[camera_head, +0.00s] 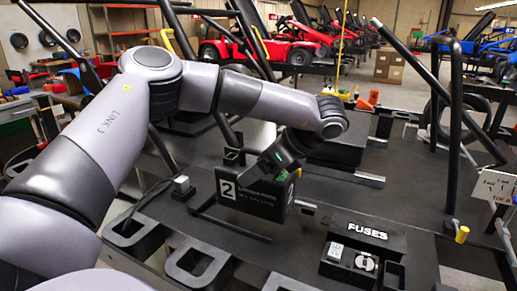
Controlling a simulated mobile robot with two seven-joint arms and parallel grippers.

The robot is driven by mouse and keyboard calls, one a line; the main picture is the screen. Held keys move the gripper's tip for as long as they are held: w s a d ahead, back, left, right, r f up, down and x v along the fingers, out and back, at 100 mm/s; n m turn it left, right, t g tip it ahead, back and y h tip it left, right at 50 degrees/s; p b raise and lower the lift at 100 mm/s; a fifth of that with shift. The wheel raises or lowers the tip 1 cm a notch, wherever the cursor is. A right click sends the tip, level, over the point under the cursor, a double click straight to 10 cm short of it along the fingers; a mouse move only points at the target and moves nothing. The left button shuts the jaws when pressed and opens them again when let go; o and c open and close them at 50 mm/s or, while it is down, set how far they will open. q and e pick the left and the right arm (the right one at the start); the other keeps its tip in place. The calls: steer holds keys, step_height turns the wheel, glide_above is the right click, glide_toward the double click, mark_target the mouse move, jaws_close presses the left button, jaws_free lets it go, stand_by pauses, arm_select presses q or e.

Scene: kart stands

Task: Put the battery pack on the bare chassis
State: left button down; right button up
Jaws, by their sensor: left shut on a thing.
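My left gripper (283,160) comes in from the upper left and is shut on the top of the battery pack (253,196). The pack is a dark box with a white "2" label and small white lettering on its near face. The gripper hides part of its top right. The pack shows over the chassis (325,190), a flat black floor with black tubes around it. I cannot tell whether the pack touches the floor. My right gripper is not in view.
A black fuse box (365,238) marked "FUSES" is at the front. A dark block (338,145) stands behind the pack. Upright black tubes (455,130) rise at the right. Red karts (265,48) and cardboard boxes (389,66) are far behind. Some floor right of the pack is clear.

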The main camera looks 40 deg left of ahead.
arm_select(q)
steer(key=shift+f, duration=2.25)
jaws_free()
steer(key=shift+f, duration=0.15)
steer(key=shift+d, duration=0.1)
steer(key=v, duration=1.2)
steer(key=shift+b, duration=0.3)
steer(key=shift+s, duration=0.15)
